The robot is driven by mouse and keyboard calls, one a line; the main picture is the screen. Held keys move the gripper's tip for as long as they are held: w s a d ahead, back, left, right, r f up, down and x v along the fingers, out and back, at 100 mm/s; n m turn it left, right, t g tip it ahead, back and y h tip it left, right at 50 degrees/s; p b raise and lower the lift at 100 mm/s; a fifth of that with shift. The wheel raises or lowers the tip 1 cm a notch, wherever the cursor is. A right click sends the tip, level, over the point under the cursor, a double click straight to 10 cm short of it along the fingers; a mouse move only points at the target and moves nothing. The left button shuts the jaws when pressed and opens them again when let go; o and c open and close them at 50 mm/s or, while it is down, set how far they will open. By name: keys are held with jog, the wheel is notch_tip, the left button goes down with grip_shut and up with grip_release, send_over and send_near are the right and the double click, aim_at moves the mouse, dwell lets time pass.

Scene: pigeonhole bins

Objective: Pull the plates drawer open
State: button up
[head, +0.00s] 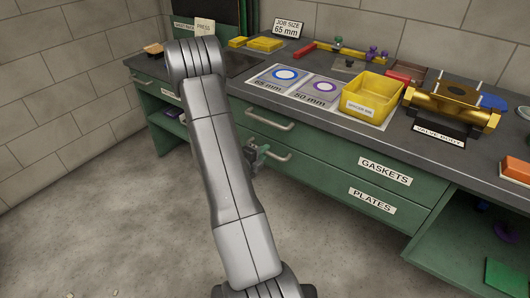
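The plates drawer (330,184) is the lower green drawer, with a white PLATES label (372,200) on its front. It looks shut, its front about in line with the drawer above. Its pale bar handle (280,156) shows left of the label. My gripper (262,156) is at the left part of this handle, partly hidden behind my arm. It is too small to tell whether its fingers are around the bar or only beside it, or whether they are open or shut.
The gaskets drawer (330,150) with its own handle (270,119) is directly above. The worktop carries a yellow bin (371,97), a brass valve body (453,100) and gasket mats (283,77). An open shelf (455,255) is at lower right. The floor in front is clear.

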jog(key=shift+w+d+f, duration=0.1)
jog(key=shift+w+d, duration=0.25)
jog(key=shift+w, duration=0.05)
grip_shut()
jog(key=f+b+v, duration=0.2)
jog(key=b+v, duration=0.2)
jog(key=v, duration=0.9)
jog(key=f+b+v, duration=0.3)
jog(key=b+v, duration=0.1)
jog(key=v, duration=0.8)
jog(key=shift+v, duration=0.8)
jog(key=shift+a+f, duration=0.1)
